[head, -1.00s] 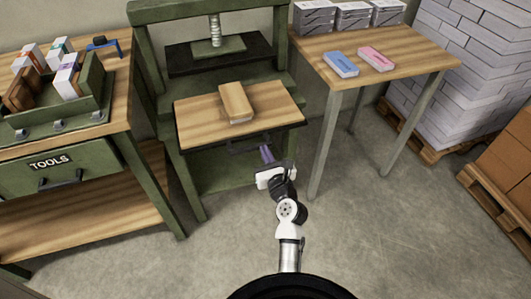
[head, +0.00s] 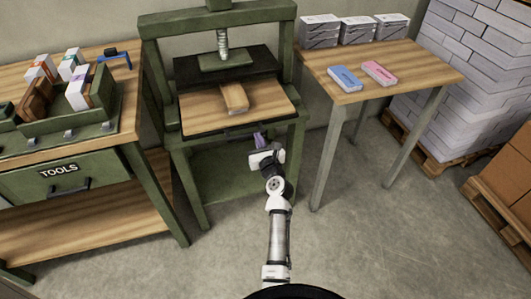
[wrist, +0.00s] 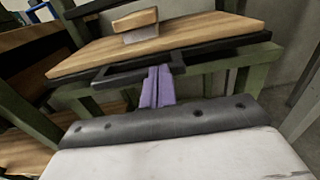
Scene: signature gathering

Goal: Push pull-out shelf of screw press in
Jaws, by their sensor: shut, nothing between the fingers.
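The green screw press (head: 148,60) stands at the centre in the head view, its screw and plate (head: 224,62) raised above the shelf. The shelf's dark handle shows in the wrist view (wrist: 110,76). My gripper (head: 258,138) has purple fingers, shut and empty, at the shelf's front edge. In the wrist view the fingers (wrist: 157,86) are up against or very near the handle; exact contact is hard to tell.
A workbench (head: 140,120) with a green box of books and a drawer marked TOOLS (head: 60,171) stands left. A wooden table (head: 420,62) with blue and pink books stands right, beside stacked paper (head: 475,60). The floor (head: 350,240) in front is clear.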

